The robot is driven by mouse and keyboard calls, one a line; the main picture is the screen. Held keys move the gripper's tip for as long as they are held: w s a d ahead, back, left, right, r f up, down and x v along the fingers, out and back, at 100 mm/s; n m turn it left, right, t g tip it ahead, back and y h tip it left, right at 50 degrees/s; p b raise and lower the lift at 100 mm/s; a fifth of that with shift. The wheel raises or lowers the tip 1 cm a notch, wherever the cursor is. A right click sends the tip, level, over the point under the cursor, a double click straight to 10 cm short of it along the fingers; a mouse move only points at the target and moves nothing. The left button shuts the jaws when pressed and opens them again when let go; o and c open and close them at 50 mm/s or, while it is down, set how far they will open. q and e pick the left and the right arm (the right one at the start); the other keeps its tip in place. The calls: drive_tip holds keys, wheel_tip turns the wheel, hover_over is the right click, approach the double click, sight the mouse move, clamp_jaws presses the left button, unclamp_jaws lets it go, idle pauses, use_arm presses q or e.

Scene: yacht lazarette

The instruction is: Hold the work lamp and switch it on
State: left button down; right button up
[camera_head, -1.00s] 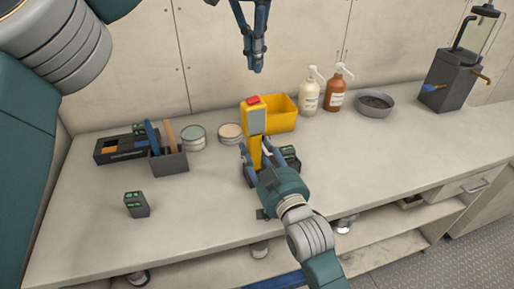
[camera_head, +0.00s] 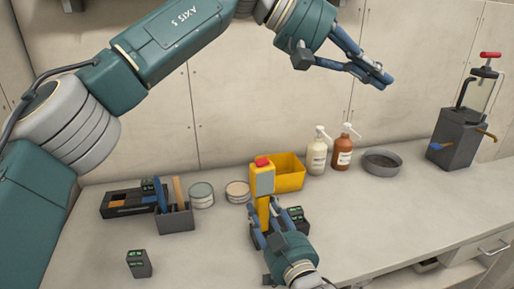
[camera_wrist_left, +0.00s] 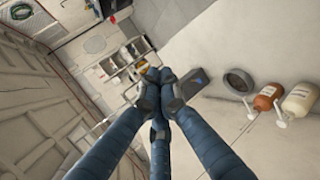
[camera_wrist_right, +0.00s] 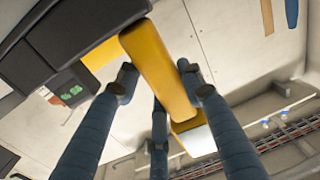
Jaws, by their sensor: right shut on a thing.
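The work lamp (camera_head: 262,182) is yellow with a grey front panel and a red button (camera_head: 262,162) on top. It stands upright near the middle of the bench. My right gripper (camera_head: 264,212) is shut on its yellow body; the right wrist view shows the body (camera_wrist_right: 160,70) between the fingers. The gripper partly hides its lower end, so I cannot tell whether it touches the bench. My left gripper (camera_head: 384,80) is shut and empty, high in front of the wall, right of the lamp and above it. Its closed fingertips also show in the left wrist view (camera_wrist_left: 158,78).
A yellow bin (camera_head: 291,174) stands behind the lamp. White (camera_head: 317,157) and brown (camera_head: 342,154) pump bottles and a grey bowl (camera_head: 381,162) are to the right. Tins (camera_head: 202,196), a grey tool box (camera_head: 175,221) and a small dark block (camera_head: 139,264) are left. The right bench is mostly clear.

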use_arm(q)
drive_tip(key=w+a+r+n+t+h, duration=0.2)
drive_tip(key=r+n+h, duration=0.35)
drive_tip(key=r, duration=0.55)
drive_tip(key=w+a+r+n+t+h, duration=0.15)
drive_tip(key=r+n+h, duration=0.4)
drive_tip(key=r, duration=0.55)
drive_tip(key=w+a+r+n+t+y, duration=0.25)
drive_tip(key=w+a+n+t, duration=0.4)
drive_tip(key=n, duration=0.65)
drive_tip(key=w+a+r+n+t+y, duration=0.2)
drive_tip(key=w+a+n+t+y, duration=0.2)
drive_tip(key=a+n+t, duration=0.7)
drive_tip(key=w+a+f+n+g+y, duration=0.2)
drive_tip(key=a+f+n+g+y, duration=0.15)
drive_tip(key=f+n, duration=0.6)
drive_tip(key=w+a+f+n+g+y, duration=0.2)
drive_tip(key=a+f+n+y, duration=0.2)
drive_tip(key=f+n, duration=0.5)
drive_tip(key=s+f+n+g, duration=0.2)
drive_tip(key=s+f+g, duration=0.3)
drive_tip(key=s+f, duration=0.2)
drive_tip(key=s+a+f+n+g+h, duration=0.1)
drive_tip(key=s+f+g, duration=0.5)
drive_tip(key=s, duration=0.6)
wheel_tip(320, 180, down, 2)
drive_tip(key=shift+f+n, duration=0.1)
drive_tip(key=shift+n, duration=0.45)
drive_tip(key=shift+g, duration=0.25)
